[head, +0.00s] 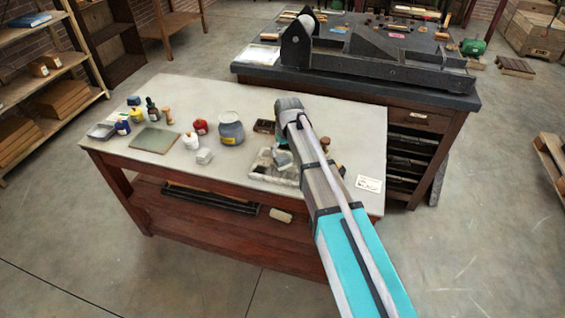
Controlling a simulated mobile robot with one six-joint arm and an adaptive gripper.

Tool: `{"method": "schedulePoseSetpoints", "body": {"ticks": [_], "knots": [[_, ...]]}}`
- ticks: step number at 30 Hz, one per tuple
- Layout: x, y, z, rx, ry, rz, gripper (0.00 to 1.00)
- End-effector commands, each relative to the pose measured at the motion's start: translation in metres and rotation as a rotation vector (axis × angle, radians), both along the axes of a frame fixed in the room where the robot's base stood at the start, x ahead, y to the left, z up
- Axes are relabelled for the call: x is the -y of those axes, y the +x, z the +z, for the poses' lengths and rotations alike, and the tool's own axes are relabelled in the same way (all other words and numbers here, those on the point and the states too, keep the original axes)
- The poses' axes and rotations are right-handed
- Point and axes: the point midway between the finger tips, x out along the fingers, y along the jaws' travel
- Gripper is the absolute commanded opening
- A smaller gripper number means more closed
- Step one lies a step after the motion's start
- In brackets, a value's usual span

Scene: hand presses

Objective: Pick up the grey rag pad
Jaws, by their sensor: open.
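A small grey-white pad (204,156), which looks like the grey rag pad, lies on the pale table top (240,95), in front of the grey jar and near the front edge. My gripper (283,146) is at the end of my arm, over the right half of the table and to the right of the pad, apart from it. My arm hides much of the gripper, and its fingertips are not clear. It is open, with nothing clearly held.
A grey jar (231,130), red pot (200,127), white pot (191,141) and greenish plate (154,140) stand near the pad. A shallow tray (262,172) lies by my gripper, a white card (369,184) farther right. A dark press bench (375,75) stands behind.

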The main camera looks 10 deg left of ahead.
Motion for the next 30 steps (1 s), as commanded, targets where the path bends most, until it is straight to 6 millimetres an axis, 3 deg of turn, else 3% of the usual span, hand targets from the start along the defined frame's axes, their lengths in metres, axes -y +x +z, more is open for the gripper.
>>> {"method": "schedulePoseSetpoints", "body": {"ticks": [21, 30], "knots": [[-0.006, 0.004, -0.046, 0.000, 0.000, 0.000, 1.00], [-0.007, 0.005, -0.052, 0.000, 0.000, 0.000, 1.00]]}}
